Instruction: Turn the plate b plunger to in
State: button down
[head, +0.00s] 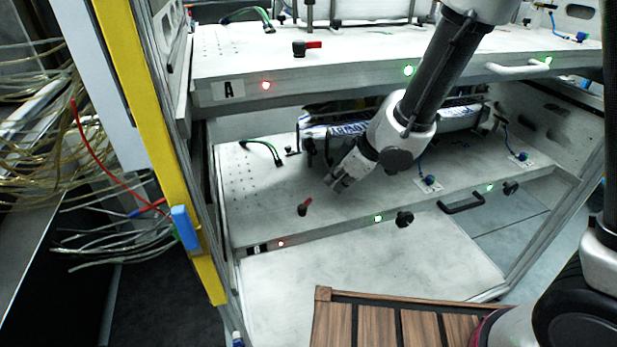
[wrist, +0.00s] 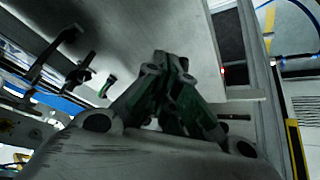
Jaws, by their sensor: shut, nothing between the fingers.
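Plate B is the lower white plate (head: 255,195), with a small dark label (head: 257,250) on its front edge. In the wrist view my gripper's fingers (wrist: 168,58) are together and empty.
The upper plate, labelled A (head: 228,90), overhangs plate B, and my arm reaches down in front of it. A label roll or pack (head: 340,130) lies behind my gripper. A black handle (head: 461,204) projects at the right front. A yellow post (head: 150,130) stands left.

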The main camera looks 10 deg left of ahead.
aim_at(305, 206)
jog(key=shift+m+y, duration=0.5)
jog(key=shift+y, duration=0.4)
jog(key=a+f, duration=0.2)
jog(key=a, duration=0.1)
jog(key=w+a+f, duration=0.1)
jog(key=a+f, duration=0.1)
jog(key=w+a+f, duration=0.1)
jog(key=a+f, duration=0.1)
jog(key=a, duration=0.1)
jog(key=shift+w+a, duration=0.25)
jog(key=shift+a, duration=0.1)
jog(key=shift+s+a, duration=0.1)
